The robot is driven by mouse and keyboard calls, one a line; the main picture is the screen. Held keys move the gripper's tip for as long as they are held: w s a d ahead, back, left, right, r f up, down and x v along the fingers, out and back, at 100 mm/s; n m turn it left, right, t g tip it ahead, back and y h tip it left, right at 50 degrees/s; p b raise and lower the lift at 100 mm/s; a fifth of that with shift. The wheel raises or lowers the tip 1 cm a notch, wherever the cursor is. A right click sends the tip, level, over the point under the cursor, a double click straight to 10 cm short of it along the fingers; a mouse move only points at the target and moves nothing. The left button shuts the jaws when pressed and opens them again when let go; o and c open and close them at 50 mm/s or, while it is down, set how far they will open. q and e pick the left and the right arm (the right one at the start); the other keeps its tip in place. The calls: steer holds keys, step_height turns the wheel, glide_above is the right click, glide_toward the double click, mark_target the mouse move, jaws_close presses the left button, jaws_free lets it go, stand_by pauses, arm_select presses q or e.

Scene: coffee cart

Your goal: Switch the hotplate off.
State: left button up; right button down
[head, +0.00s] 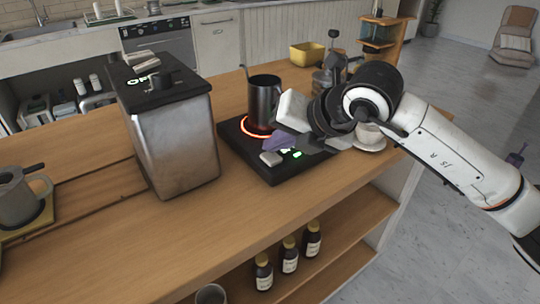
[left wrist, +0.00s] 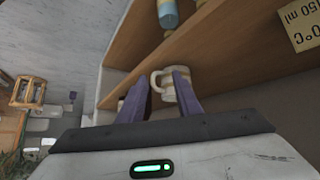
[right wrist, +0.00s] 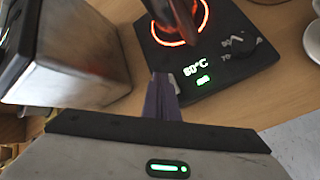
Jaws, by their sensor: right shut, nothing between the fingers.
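The hotplate (head: 240,150) is a black slab on the wooden counter. Its ring (head: 253,130) glows orange under a dark metal pitcher (head: 264,98). Its green display is lit; the right wrist view shows a reading (right wrist: 195,70) that looks like 80°C, with a dark dial (right wrist: 240,46) beside it. A light grey block (head: 271,159), perhaps the switch, sits at the hotplate's front left corner. My right gripper (head: 273,144) is shut and empty, just above and behind that block; contact cannot be told. My left gripper (left wrist: 160,84) is open near a shelf, outside the head view.
A tall metal machine (head: 175,145) stands left of the hotplate. A white cup on a saucer (head: 370,146) is to the right, behind my arm. A yellow bin (head: 307,54) stands further back. Labelled bottles (head: 289,256) stand on the lower shelf. A white mug (left wrist: 166,84) is near my left fingers.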

mark_target(276, 159)
steer(key=shift+f+b, duration=0.55)
steer(key=shift+b, duration=0.05)
stand_by(0.6)
steer(key=shift+r, duration=0.15)
steer(key=shift+r+p, duration=0.4)
steer(key=shift+r, duration=0.45)
steer(key=shift+r+p, duration=1.55)
steer(key=shift+r, duration=1.45)
